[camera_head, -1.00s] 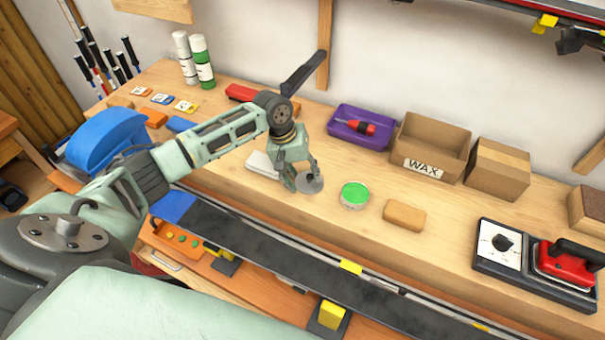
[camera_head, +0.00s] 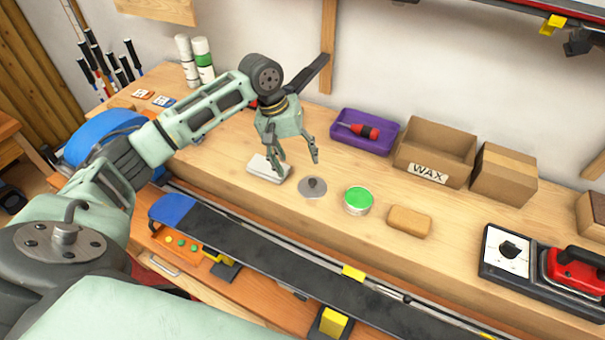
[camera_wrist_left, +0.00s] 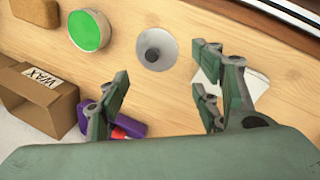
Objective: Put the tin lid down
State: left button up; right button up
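The tin lid (camera_head: 312,188) is a grey disc with a dark knob on top. It lies flat on the bench, left of the round tin with green contents (camera_head: 358,200) and apart from it. In the left wrist view the lid (camera_wrist_left: 157,54) and the green tin (camera_wrist_left: 89,31) both show clear of the fingers. My left gripper (camera_head: 296,165) is open and empty, above the bench and a little behind the lid. Its spread fingers also show in the left wrist view (camera_wrist_left: 160,107). My right gripper is not in view.
Behind are a purple tray (camera_head: 345,140) and the WAX box (camera_head: 430,175). A ski (camera_head: 270,244) runs along the front. Bare wood surrounds the lid.

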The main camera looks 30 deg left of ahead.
pick_arm(q)
jog(key=shift+v, duration=1.95)
jog(key=shift+s, duration=0.1)
